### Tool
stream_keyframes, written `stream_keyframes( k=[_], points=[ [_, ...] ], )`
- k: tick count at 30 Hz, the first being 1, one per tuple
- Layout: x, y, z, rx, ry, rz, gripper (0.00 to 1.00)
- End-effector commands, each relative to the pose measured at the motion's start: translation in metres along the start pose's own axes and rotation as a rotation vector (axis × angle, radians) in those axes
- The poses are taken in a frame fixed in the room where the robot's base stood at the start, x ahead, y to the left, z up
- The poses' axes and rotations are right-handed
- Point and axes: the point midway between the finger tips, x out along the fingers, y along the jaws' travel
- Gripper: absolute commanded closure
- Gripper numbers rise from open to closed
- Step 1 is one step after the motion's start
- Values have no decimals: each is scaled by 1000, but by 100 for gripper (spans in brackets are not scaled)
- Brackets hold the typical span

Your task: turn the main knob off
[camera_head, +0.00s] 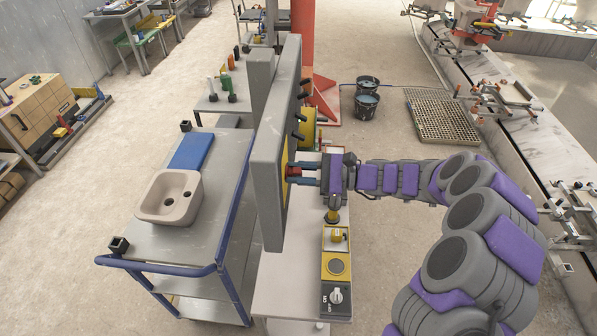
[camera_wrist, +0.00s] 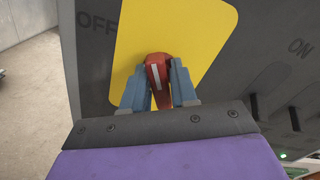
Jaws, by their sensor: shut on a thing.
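The main knob, a red handle with a white stripe, sits on a yellow plate (camera_wrist: 205,25) on a grey upright panel in the wrist view (camera_wrist: 157,72). OFF is printed to the left of the plate and ON to the right. The stripe stands nearly upright, its top leaning slightly left. My gripper (camera_wrist: 158,80) is shut on the knob, one blue-grey finger on each side. In the head view my gripper (camera_head: 296,172) reaches the panel (camera_head: 274,140) from the right, and a little red of the knob shows between the fingers.
A bench below the panel carries a control strip with a white ON/OFF dial (camera_head: 336,296) and a yellow knob (camera_head: 338,236). A cart (camera_head: 200,255) with a beige sink (camera_head: 169,197) stands left of the panel. Black levers stick out of the panel beyond my gripper.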

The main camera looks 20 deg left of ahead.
Motion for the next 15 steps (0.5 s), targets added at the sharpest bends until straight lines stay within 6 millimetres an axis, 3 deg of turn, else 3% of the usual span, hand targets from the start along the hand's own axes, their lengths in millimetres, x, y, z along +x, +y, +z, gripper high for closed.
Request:
stream_keyframes(
  k=[8, 15],
  points=[
    [-2, -1, 0, -43, -3, -5, 100],
    [-4, 2, -2, -182, -4, -7, 100]
  ],
)
